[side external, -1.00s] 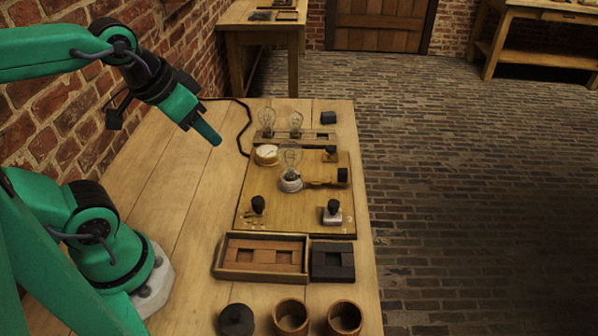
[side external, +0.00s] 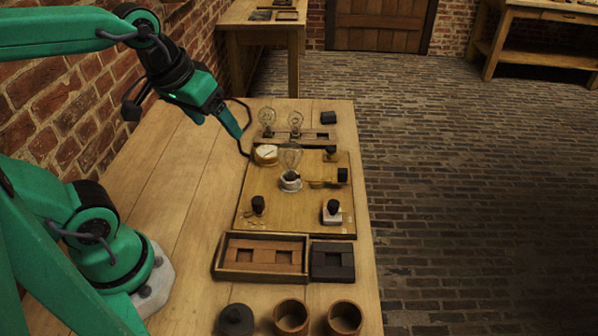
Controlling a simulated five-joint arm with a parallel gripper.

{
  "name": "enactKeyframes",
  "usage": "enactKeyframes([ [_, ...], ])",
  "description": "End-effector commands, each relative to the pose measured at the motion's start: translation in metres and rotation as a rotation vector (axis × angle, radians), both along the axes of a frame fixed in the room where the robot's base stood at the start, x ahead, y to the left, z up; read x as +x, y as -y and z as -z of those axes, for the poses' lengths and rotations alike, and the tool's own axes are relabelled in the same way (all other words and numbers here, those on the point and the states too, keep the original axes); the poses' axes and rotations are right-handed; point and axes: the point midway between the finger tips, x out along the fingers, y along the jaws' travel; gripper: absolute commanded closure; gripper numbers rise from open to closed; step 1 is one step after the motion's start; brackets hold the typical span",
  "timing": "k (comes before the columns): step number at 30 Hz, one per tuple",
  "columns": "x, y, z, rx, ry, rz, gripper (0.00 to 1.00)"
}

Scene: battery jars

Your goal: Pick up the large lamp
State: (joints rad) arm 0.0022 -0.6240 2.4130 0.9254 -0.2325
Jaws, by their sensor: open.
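The large lamp, a clear glass bulb (side external: 290,158), stands upright on a pale round base (side external: 290,181) near the middle of a wooden board (side external: 285,215). Two smaller clear bulbs (side external: 267,118) (side external: 296,121) stand in a rack behind the board. My gripper (side external: 236,131) is open and empty. In the picture it is above and to the left of the large lamp, apart from it, and points down to the right.
A round white-faced meter (side external: 266,153) and several black-knobbed fittings (side external: 333,207) crowd the board around the lamp. A tray of blocks (side external: 262,258), a dark block (side external: 332,262) and round pots (side external: 291,317) stand in front. The bench's left side is mostly clear.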

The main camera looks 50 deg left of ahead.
Motion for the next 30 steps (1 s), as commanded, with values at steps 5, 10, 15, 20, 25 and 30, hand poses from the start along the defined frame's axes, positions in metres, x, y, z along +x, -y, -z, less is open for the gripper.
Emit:
enactKeyframes([
  [5, 0.026, 0.001, -0.001, -0.088, -0.070, -0.211, 0.20],
  [10, 0.052, 0.002, 0.003, -0.164, -0.133, -0.431, 0.20],
  [15, 0.078, 0.003, 0.010, -0.224, -0.192, -0.655, 0.20],
  [20, 0.103, 0.004, 0.021, -0.267, -0.242, -0.870, 0.20],
  [25, 0.129, 0.005, 0.037, -0.301, -0.290, -1.104, 0.20],
  [30, 0.152, 0.006, 0.054, -0.319, -0.322, -1.319, 0.20],
])
